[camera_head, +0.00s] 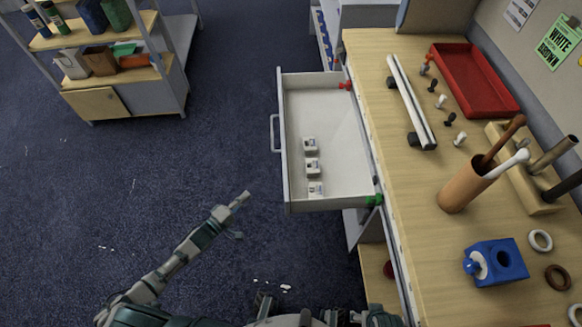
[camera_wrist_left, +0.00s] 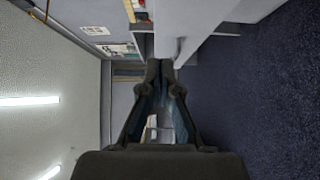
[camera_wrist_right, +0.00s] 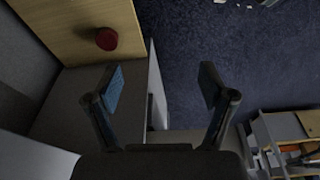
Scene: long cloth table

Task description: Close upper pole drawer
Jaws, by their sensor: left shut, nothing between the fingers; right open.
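The upper drawer (camera_head: 340,125) is pulled out from the workbench to the left in the head view. Its front carries a grey handle (camera_head: 274,133), and several small white boxed items (camera_head: 312,165) lie inside. My left gripper (camera_head: 240,201) is shut and empty, below and left of the drawer's front, apart from it. In the left wrist view its fingers (camera_wrist_left: 160,68) meet before pale grey panels; I cannot tell which panel is the drawer. My right gripper (camera_wrist_right: 160,85) is open and empty in its wrist view, with a grey panel edge (camera_wrist_right: 155,75) between and beyond its fingers.
The workbench top (camera_head: 385,140) holds a red tray (camera_head: 472,80), a brown cup with tools (camera_head: 465,190) and a blue block (camera_head: 495,262). A shelf unit (camera_head: 135,85) stands at the upper left. A red round object (camera_wrist_right: 106,38) rests on wood.

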